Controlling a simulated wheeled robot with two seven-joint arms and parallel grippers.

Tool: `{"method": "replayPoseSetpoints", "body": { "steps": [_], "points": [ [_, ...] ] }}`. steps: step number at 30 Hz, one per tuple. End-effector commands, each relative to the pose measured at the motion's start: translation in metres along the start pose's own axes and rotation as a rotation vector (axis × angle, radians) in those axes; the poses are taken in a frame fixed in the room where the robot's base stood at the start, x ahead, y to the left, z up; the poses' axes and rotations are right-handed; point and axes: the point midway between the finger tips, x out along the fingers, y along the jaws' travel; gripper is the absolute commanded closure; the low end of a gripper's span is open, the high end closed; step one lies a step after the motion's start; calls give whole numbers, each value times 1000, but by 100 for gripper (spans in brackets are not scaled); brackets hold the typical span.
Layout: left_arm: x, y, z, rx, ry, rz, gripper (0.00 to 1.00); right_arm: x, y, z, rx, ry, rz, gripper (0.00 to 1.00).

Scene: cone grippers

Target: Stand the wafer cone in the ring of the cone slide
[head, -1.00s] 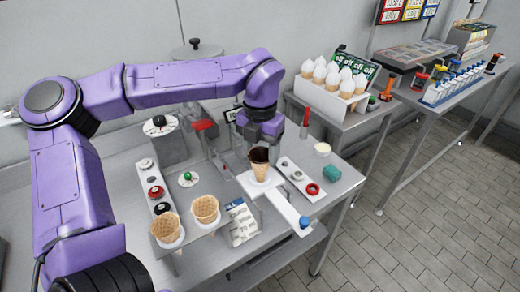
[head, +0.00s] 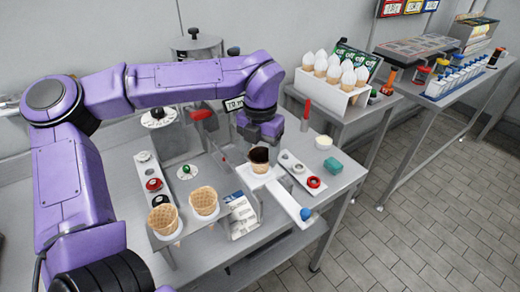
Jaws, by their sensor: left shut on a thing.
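The wafer cone (head: 259,165) is upright, with a dark brown rim, just below my left gripper (head: 262,147). The gripper is shut on the cone near its rim. The cone slide (head: 284,192) is a pale plate with a blue knob at its front end. The cone's lower end is at the slide's rear end, where the ring is. The tip is hidden, and I cannot tell how deep it sits in the ring. My right gripper is not in view.
Two waffle cones stand in a holder (head: 183,235) at the front left.

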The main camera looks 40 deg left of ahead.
Motion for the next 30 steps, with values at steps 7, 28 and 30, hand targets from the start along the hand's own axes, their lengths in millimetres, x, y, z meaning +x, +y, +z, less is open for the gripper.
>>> {"method": "replayPoseSetpoints", "body": {
  "steps": [7,28,30],
  "points": [
    [9,0,0,0,0,0,50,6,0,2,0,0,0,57],
    [-33,0,1,-2,-6,1,8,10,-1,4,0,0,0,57],
    [-50,0,1,-2,-5,1,8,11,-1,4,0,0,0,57]
  ]
}}
